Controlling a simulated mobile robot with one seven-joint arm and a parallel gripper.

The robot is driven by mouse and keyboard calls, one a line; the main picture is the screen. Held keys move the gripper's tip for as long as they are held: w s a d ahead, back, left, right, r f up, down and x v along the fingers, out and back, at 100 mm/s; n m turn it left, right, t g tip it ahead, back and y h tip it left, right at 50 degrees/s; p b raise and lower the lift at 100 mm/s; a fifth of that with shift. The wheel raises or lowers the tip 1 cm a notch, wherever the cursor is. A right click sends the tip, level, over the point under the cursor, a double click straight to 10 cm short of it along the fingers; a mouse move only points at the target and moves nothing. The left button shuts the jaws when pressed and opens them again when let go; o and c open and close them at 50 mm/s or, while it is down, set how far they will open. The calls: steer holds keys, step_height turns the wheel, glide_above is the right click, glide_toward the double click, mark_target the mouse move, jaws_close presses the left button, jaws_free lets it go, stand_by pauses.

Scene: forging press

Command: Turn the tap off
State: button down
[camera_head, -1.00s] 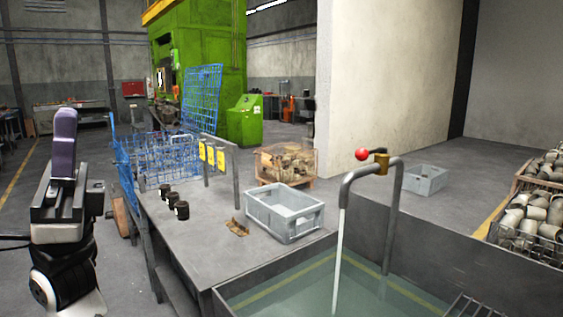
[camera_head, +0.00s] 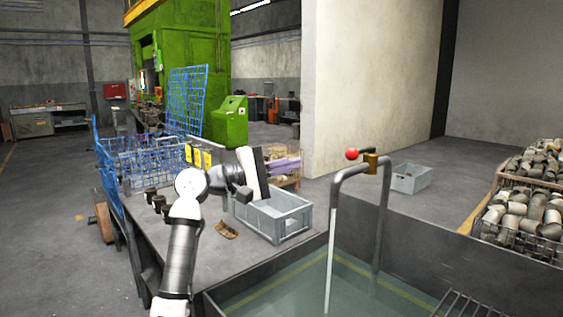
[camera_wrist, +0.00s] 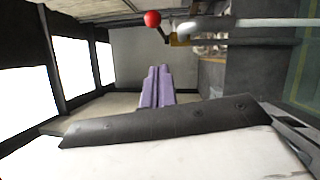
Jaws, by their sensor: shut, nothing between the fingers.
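The tap is a grey bent pipe (camera_head: 380,215) with a brass valve (camera_head: 371,161) and a dark lever that ends in a red ball (camera_head: 352,154). A pale stream of water (camera_head: 331,255) falls from its spout into the tank. My gripper (camera_head: 297,163) has purple fingers and is shut and empty. In the head view it shows left of the red ball, apart from it, above the grey crate. In the wrist view the shut fingers (camera_wrist: 158,72) point ahead, and the red ball (camera_wrist: 152,18) and brass valve (camera_wrist: 180,40) are near the top edge.
The water tank (camera_head: 415,265) stands below the tap. A grey crate (camera_head: 282,228) and a small brown piece (camera_head: 225,230) are on the workbench (camera_head: 200,262). Blue mesh panels (camera_head: 188,100) stand at the left. Bins of metal parts (camera_head: 530,215) stand at the right.

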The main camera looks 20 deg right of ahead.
steer(key=s+d+r+p, duration=0.1)
steer(key=s+d+p, duration=0.2)
steer(key=d, duration=0.5)
steer(key=shift+s+d+r, duration=0.15)
steer(key=shift+s+r, duration=0.05)
steer(key=shift+r, duration=0.1)
steer(key=shift+f, duration=0.1)
